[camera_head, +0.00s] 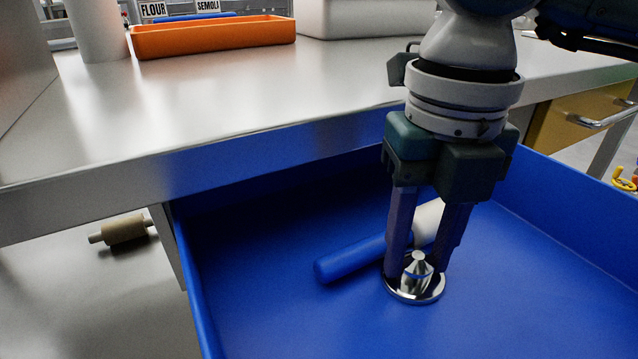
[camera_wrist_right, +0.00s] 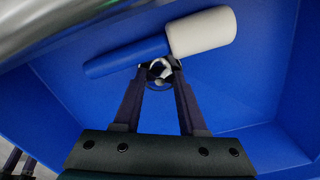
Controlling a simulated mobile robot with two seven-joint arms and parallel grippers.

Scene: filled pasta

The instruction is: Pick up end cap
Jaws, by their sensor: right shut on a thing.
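In the right wrist view the end cap (camera_wrist_right: 160,70) shows between the fingertips (camera_wrist_right: 160,75), partly hidden. I cannot tell whether the cap touches the drawer floor.
A tool with a blue handle (camera_head: 350,260) and a white head (camera_head: 428,222) lies in the drawer just behind the fingers. The steel counter (camera_head: 200,110) overhangs the drawer's back. An orange tray (camera_head: 215,36) stands on it. A rolling pin (camera_head: 124,230) lies below, left.

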